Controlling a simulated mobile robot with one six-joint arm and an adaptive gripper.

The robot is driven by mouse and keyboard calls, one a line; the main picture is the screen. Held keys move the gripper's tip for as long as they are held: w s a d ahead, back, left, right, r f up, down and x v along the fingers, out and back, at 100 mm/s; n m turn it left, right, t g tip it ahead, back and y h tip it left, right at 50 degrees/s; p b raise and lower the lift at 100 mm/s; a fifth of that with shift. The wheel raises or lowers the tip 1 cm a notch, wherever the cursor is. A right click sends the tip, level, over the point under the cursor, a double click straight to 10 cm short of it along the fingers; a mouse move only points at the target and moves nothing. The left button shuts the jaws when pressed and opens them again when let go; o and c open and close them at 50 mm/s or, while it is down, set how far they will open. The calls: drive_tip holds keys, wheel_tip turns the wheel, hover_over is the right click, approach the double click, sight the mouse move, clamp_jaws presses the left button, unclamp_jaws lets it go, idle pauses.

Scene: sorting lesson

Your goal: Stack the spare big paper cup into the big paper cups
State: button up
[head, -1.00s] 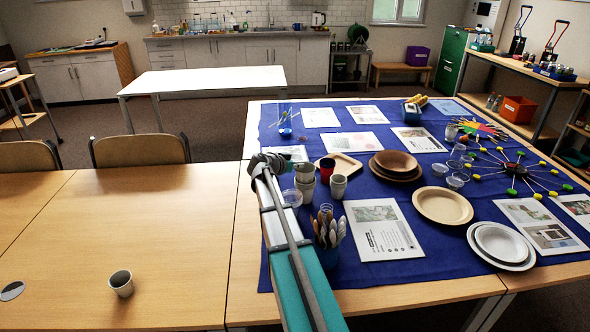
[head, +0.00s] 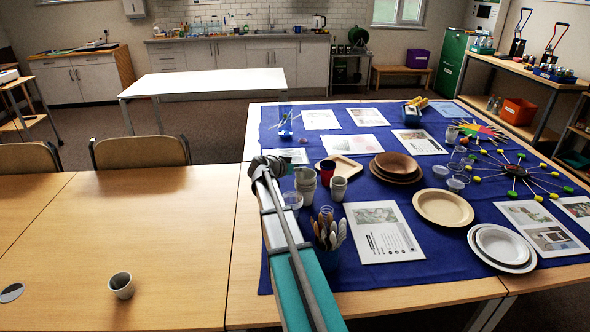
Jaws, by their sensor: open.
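A lone grey-white paper cup (head: 121,286) stands upright on the bare wooden table at the lower left, away from the other cups. A stack of similar paper cups (head: 306,188) stands on the blue cloth, just right of my gripper. Another paper cup or small stack (head: 338,189) stands to the right of that stack. I cannot tell from here which of these are the big ones. My gripper (head: 266,166) is open, above the left edge of the cloth; its fingers are small and hard to make out. I see nothing held in it. The lone cup is well to its left and nearer.
A red cup (head: 327,173) stands behind the paper cups. A pot of wooden cutlery (head: 329,256) and a clear cup (head: 292,199) are close to my arm. Plates (head: 443,206), bowls and printed sheets cover the blue cloth (head: 400,278). The left wooden table (head: 130,220) is mostly clear.

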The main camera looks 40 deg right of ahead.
drive_tip(key=shift+r, duration=0.15)
drive_tip(key=shift+a+r, duration=0.1)
drive_tip(key=shift+a, duration=0.05)
drive_tip(key=p+v, duration=0.4)
drive_tip(key=v, duration=0.7)
drive_tip(key=shift+a+r+p, duration=0.15)
drive_tip(key=shift+a+p, duration=0.15)
drive_tip(key=shift+p, duration=0.1)
drive_tip(key=shift+s, duration=0.15)
drive_tip(key=s+a+f+n+y, duration=0.4)
drive_tip(key=s+a+n, duration=0.1)
drive_tip(key=a, duration=0.6)
drive_tip(key=s+a+f+n+g+y, duration=0.1)
drive_tip(key=s+a+f+n+y, duration=0.2)
drive_tip(key=a, duration=0.7)
drive_tip(key=s+a+f+n+y, duration=0.4)
drive_tip(key=s+a+n+y, duration=0.2)
drive_tip(key=s+a, duration=0.5)
drive_tip(key=shift+a+f+n+y, duration=0.3)
drive_tip(key=shift+n, duration=0.4)
